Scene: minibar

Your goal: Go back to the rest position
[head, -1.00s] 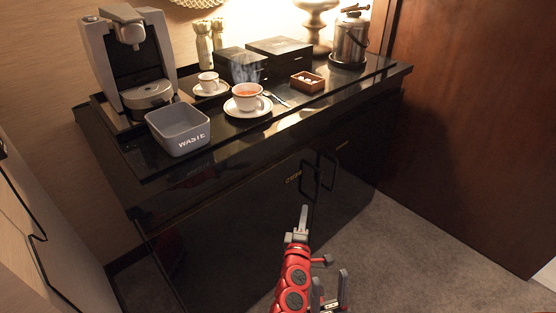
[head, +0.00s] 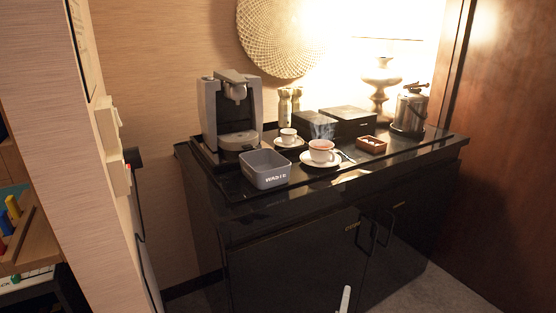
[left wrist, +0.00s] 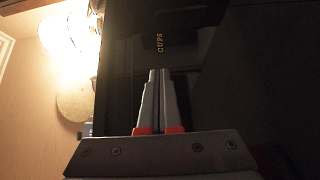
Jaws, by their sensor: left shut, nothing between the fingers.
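My left gripper (head: 345,299) barely shows at the bottom edge of the head view, in front of the black cabinet (head: 290,262). Only a pale fingertip is visible there; the rest of the arm is out of frame. In the left wrist view, my left gripper (left wrist: 158,98) has its two grey fingers together with nothing between them. Dark cabinet fronts with a "CUPS" label (left wrist: 160,42) lie beyond the fingers. My right gripper is not in view.
On the cabinet top stand a coffee machine (head: 232,110), a grey waste bin (head: 265,170), a steaming cup (head: 321,150), a smaller cup (head: 287,135), a small brown tray (head: 371,150) and a metal pot (head: 411,108). A wall edge (head: 75,150) is at left; carpet (head: 435,288) is clear at lower right.

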